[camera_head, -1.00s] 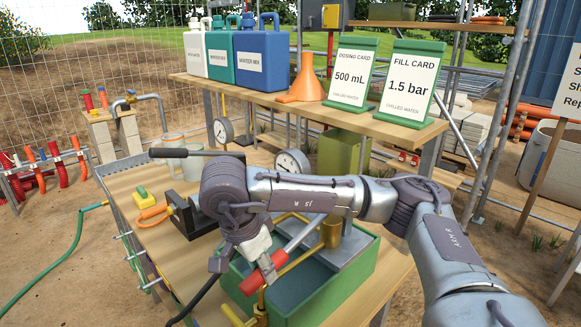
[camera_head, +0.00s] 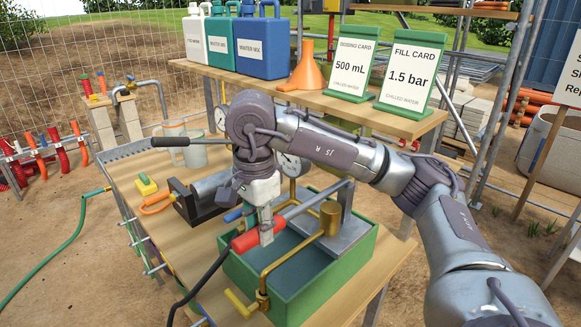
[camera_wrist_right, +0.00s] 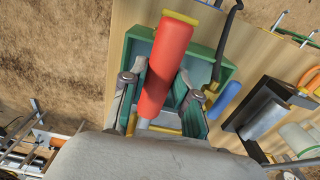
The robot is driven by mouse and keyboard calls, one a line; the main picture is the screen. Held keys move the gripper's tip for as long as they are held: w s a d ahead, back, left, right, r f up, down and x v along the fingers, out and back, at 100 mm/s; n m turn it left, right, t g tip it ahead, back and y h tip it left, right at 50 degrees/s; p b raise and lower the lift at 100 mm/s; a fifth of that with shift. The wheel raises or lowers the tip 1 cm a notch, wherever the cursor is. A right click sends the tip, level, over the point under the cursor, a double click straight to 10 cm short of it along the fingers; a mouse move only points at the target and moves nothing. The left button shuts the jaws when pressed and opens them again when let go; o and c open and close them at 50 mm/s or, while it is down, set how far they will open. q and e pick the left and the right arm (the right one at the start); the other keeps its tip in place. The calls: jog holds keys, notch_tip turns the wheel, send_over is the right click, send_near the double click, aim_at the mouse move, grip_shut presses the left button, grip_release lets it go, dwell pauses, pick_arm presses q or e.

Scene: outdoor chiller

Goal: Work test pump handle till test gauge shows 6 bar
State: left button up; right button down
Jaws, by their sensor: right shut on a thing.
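The test pump is a green open tank (camera_head: 300,300) with brass pipes and a grey lever (camera_head: 318,200) that ends in a red handle (camera_head: 243,243). My right gripper (camera_head: 266,230) is shut on the red handle from above. In the right wrist view the red handle (camera_wrist_right: 168,60) lies between the fingers of the gripper (camera_wrist_right: 158,88). A round white gauge (camera_head: 290,166) behind the pump is partly covered by my right arm, and its reading is too small to tell. Another gauge (camera_head: 221,118) is mostly hidden behind the arm. My left gripper is out of view.
A shelf behind holds jugs (camera_head: 262,45), an orange funnel (camera_head: 304,68) and two cards. A black hose (camera_head: 205,280) hangs in front.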

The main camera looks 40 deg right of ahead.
jog(key=f+h, duration=0.1)
jog(key=f, duration=0.1)
jog(key=f+h, duration=0.1)
jog(key=f, duration=0.2)
jog(key=f+h, duration=0.1)
jog(key=f, duration=0.1)
jog(key=shift+d+f+b, duration=0.3)
jog(key=shift+f+b, duration=0.05)
jog(key=shift+b, duration=0.05)
jog(key=shift+d+f+h, duration=0.1)
jog(key=shift+f+h, duration=0.2)
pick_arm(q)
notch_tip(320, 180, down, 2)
pick_arm(e)
jog(key=shift+w+r, duration=0.1)
jog(key=shift+r, duration=0.1)
